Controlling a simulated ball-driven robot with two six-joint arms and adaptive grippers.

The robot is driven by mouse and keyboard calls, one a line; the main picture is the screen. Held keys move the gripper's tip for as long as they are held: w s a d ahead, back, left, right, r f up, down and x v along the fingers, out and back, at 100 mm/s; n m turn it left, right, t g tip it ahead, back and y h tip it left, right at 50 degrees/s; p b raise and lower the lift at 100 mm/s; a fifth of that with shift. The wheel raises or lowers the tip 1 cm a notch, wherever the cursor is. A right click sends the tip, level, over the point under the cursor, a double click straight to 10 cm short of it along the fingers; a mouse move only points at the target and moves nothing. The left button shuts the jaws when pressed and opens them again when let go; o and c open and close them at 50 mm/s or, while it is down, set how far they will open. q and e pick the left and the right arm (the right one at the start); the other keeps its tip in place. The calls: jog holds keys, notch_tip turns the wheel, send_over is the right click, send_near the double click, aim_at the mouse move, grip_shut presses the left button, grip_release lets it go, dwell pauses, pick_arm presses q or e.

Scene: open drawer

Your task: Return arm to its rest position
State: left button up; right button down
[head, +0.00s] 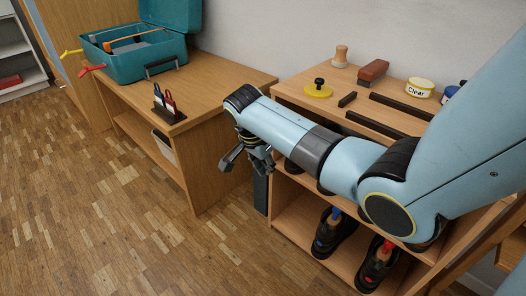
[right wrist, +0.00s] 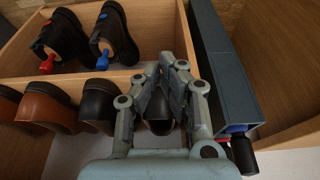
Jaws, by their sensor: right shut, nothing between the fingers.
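My right arm (head: 300,135) is light blue and reaches in from the right across the front of the wooden shoe shelf. Its gripper (head: 248,158) hangs at the far end, between the desk and the shelf. In the right wrist view the gripper (right wrist: 166,72) is shut and empty, with its fingers over the shoes and apart from the shelf's divider as far as I can tell. My left gripper is not in view.
The shelf (head: 285,230) holds black shoes (head: 334,232) with red and blue inserts. A brown shoe (right wrist: 47,102) shows in the right wrist view. A dark grey post (right wrist: 222,70) stands close beside the gripper. The desk (head: 225,85) bears a teal toolbox (head: 150,60). Floor (head: 90,200) is clear at left.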

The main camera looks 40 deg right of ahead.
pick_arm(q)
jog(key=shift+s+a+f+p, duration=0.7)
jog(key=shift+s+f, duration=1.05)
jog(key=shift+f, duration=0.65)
pick_arm(e)
jog(key=s+a+f+n+y, duration=0.15)
jog(key=s+f+n, duration=0.4)
jog(key=s, duration=0.65)
jog(key=s+a+f+n, duration=0.3)
jog(key=s+f+n, duration=0.3)
jog(key=s, duration=0.6)
jog(key=s+a+f+n+y, duration=0.15)
jog(key=s+f+n, duration=0.25)
jog(key=s+n, duration=0.55)
pick_arm(q)
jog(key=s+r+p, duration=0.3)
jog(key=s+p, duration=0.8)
jog(key=p, duration=0.3)
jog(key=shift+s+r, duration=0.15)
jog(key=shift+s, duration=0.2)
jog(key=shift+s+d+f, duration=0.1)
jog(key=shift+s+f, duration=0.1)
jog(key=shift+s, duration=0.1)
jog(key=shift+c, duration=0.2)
pick_arm(e)
jog(key=s+r+m, duration=0.3)
jog(key=s, duration=1.2)
jog(key=shift+s+a+h, duration=0.15)
jog(key=shift+a+h, duration=0.15)
jog(key=shift+a, duration=0.05)
